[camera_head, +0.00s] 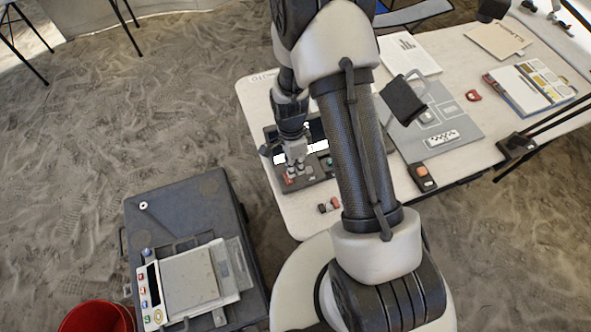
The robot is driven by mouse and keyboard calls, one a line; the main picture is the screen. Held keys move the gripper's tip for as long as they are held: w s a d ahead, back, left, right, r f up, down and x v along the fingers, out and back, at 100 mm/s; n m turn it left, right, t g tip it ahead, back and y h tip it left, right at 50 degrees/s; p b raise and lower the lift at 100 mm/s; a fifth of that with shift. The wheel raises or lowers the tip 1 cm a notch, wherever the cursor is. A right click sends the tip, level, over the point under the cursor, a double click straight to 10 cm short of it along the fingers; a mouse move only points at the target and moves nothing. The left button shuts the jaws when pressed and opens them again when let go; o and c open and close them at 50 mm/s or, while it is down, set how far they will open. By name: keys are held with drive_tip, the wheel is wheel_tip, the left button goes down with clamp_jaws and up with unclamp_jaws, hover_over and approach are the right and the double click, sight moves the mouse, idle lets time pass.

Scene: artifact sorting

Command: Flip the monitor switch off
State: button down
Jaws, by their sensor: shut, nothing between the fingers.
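The monitor unit (318,131) is a dark panel with a screen near the left end of the white table, partly hidden behind my arm. Its lower face (316,173) carries small controls, with a red one (289,179) at the left. I cannot tell which control is the switch or how it is set. My gripper (293,173) points down right over the lower left part of this panel, close to the red control. Its fingers are shut with nothing between them. I cannot tell whether they touch the panel.
A grey mat (440,115) with a scale card, a dark box with an orange button (424,178) and a sample tray (535,85) are right. A grey case (175,207) and red bucket (95,318) stand on sand.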

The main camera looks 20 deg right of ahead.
wheel_tip(320, 180, up, 10)
drive_tip(key=w, duration=0.1)
drive_tip(key=shift+w+r, duration=0.2)
drive_tip(key=shift+w, duration=0.1)
idle(0.3)
drive_tip(key=s+r+n+t, duration=0.1)
drive_tip(key=s+r+n, duration=0.15)
drive_tip(key=r, duration=0.35)
drive_tip(key=s+a+r+n+t, duration=0.1)
drive_tip(key=s+r+n, duration=0.15)
drive_tip(key=r, duration=0.35)
drive_tip(key=s+r+n+t, duration=0.1)
drive_tip(key=r+n, duration=0.3)
drive_tip(key=r, duration=0.2)
drive_tip(key=s+r+n+t, duration=0.1)
drive_tip(key=s+r+n, duration=0.2)
drive_tip(key=s, duration=0.3)
drive_tip(key=s+a+r+n+t, duration=0.1)
drive_tip(key=s+r+n+t, duration=0.1)
drive_tip(key=s+n, duration=0.4)
drive_tip(key=shift+r, duration=0.85)
